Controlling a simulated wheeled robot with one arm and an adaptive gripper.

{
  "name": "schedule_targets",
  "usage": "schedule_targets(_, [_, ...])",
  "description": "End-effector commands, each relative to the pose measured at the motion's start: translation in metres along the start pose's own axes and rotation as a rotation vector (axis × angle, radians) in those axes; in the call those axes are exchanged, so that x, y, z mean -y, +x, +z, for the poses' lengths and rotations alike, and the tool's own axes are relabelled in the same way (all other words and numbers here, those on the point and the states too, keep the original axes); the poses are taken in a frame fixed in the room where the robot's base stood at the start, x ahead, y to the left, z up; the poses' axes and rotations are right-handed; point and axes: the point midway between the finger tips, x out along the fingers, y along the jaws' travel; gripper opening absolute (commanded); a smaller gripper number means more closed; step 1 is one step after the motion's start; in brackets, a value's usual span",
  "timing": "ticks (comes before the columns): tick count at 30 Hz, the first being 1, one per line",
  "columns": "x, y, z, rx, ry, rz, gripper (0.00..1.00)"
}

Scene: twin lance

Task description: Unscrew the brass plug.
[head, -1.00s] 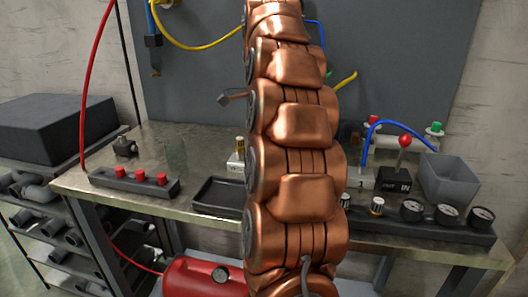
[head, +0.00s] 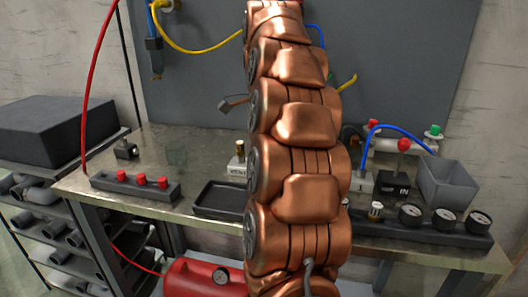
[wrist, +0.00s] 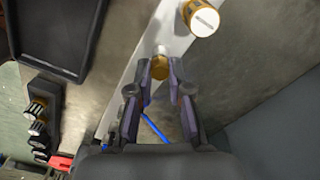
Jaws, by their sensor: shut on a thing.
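In the wrist view my gripper (wrist: 161,69) has its two fingertips closed on either side of a small brass plug (wrist: 160,67). A pale, silvery part shows just beyond the brass. The plug is over a white strip or block (wrist: 140,85); whether its thread is still engaged cannot be seen. A larger brass cylinder with a slotted white top (wrist: 203,17) stands beyond it, apart from the fingers. In the head view my copper-coloured arm hides my gripper. A white labelled block (head: 237,170) with a brass fitting (head: 239,148) shows just left of the arm.
A black tray (head: 219,199) lies left of the arm. A blue hose (head: 400,127) arches behind.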

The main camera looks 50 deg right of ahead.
Motion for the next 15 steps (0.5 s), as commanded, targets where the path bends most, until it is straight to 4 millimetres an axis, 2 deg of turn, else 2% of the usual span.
schedule_targets(1, [-0.0006, -0.0045, 0.0004, 0.000, -0.051, 0.000, 0.00])
schedule_targets(15, [-0.0004, -0.0047, 0.0004, 0.000, -0.554, 0.000, 0.00])
